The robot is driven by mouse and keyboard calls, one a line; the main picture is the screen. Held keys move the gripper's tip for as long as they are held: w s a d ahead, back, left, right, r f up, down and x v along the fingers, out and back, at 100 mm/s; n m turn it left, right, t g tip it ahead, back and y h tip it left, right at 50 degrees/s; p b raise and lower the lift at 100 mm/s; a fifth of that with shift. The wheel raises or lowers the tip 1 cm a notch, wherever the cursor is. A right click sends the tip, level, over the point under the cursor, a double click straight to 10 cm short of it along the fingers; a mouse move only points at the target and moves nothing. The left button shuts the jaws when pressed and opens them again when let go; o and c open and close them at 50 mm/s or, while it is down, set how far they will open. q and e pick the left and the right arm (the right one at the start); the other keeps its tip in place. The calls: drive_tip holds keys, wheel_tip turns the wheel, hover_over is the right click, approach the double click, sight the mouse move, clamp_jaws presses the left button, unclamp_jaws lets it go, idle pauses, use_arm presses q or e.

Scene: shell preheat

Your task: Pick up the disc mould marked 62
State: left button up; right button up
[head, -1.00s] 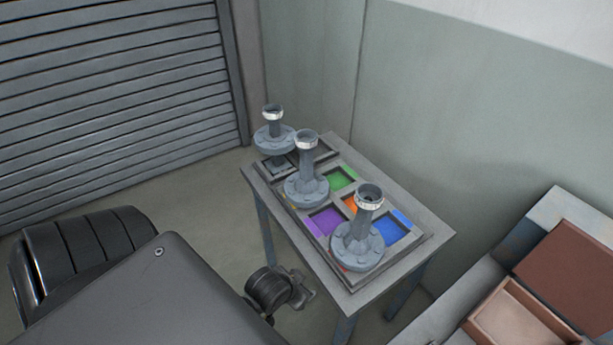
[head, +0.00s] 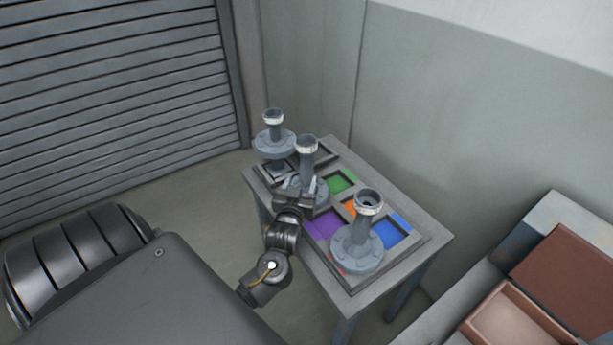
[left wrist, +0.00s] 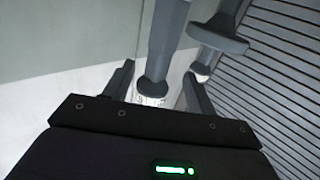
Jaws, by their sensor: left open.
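Three grey disc moulds with upright stems and pale-banded tops stand in the rack: one at the back left (head: 274,140), one in the middle (head: 306,152), one at the front right (head: 357,246). I cannot read a 62 on any of them. My left gripper (head: 299,184) is open in front of the middle mould and hides part of its disc. In the left wrist view, upside down, the middle mould's stem (left wrist: 165,45) shows between the spread fingers (left wrist: 160,84); its band carries small illegible marks. Another mould (left wrist: 218,36) is beyond the right finger. My right gripper is out of view.
The rack (head: 397,259) has green (head: 340,182), purple (head: 323,223), orange and blue (head: 389,236) recesses on a small grey table (head: 434,236). A wall stands behind the table. A brown open box (head: 507,322) lies on a bench at lower right.

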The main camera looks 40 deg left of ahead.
sight(305, 167)
use_arm(q)
drive_tip(key=p+x, duration=0.1)
drive_tip(key=x, duration=0.4)
drive_tip(key=shift+w+a, duration=0.1)
drive_tip(key=shift+w, duration=0.1)
drive_tip(key=shift+r, duration=0.15)
drive_tip(key=p+x, duration=0.2)
drive_tip(key=x, duration=0.2)
drive_tip(key=shift+w+a+r, duration=0.1)
drive_tip(key=shift+w+a, duration=0.1)
drive_tip(key=shift+w+a+p, duration=0.15)
drive_tip(key=shift+w+p, duration=0.15)
clamp_jaws()
